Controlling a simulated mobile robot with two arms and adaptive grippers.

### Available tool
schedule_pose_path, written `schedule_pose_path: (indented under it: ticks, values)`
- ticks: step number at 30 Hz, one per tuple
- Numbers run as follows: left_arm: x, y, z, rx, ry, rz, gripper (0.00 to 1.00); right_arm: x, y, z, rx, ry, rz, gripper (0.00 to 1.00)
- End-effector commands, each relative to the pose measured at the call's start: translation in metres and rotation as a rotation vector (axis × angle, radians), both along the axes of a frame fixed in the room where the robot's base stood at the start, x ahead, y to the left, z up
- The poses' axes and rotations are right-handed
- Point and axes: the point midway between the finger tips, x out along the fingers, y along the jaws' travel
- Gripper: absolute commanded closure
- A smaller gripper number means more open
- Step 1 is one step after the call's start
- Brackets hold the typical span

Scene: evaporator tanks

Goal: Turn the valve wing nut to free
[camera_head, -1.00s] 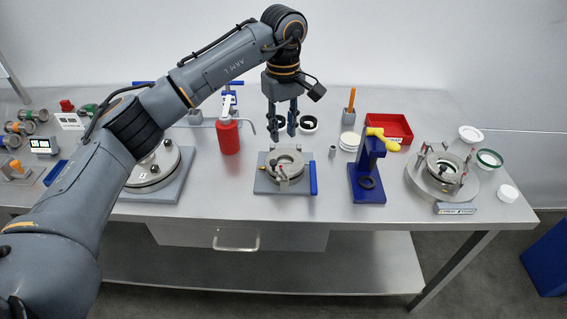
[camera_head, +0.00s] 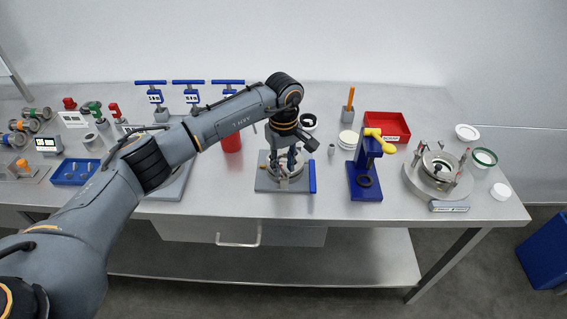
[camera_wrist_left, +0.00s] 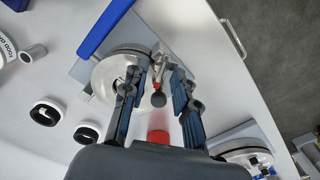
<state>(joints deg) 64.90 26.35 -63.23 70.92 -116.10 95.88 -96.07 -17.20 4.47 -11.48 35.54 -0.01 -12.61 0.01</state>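The round steel valve (camera_head: 268,168) sits on a grey base plate (camera_head: 265,186) near the table's front, with a blue bar (camera_head: 312,177) along its right side. My left gripper (camera_head: 285,166) points down over the valve and hides part of it. In the left wrist view my gripper (camera_wrist_left: 155,82) is open, with a finger on each side of a small metal fitting (camera_wrist_left: 168,70) at the valve's rim, probably the wing nut. I cannot tell whether the fingers touch the fitting. My right gripper is not in view.
A red bottle (camera_head: 231,140) stands behind left of the valve, partly hidden by my arm. A blue stand with a yellow handle (camera_head: 364,181) stands to the right, and a red bin (camera_head: 388,126) is behind it. The table in front of the valve is narrow.

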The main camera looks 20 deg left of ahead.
Motion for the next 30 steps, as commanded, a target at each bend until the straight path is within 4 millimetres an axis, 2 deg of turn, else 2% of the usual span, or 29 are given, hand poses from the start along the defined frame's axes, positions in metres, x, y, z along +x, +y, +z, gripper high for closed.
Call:
schedule_pose_path:
  ticks: [1, 4, 5, 19, 30]
  values:
    - [0.0, 0.0, 0.0, 0.0, 0.0, 0.0, 0.78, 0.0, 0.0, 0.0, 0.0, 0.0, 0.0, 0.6]
    - [0.0, 0.0, 0.0, 0.0, 0.0, 0.0, 0.98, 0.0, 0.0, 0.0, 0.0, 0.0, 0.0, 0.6]
    - [0.0, 0.0, 0.0, 0.0, 0.0, 0.0, 1.0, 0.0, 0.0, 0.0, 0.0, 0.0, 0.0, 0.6]
    - [0.0, 0.0, -0.001, 0.001, -0.001, 0.046, 1.0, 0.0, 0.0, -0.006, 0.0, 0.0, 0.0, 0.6]
    - [-0.001, 0.001, -0.003, 0.001, -0.001, 0.307, 1.0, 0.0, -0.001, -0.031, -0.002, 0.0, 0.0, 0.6]
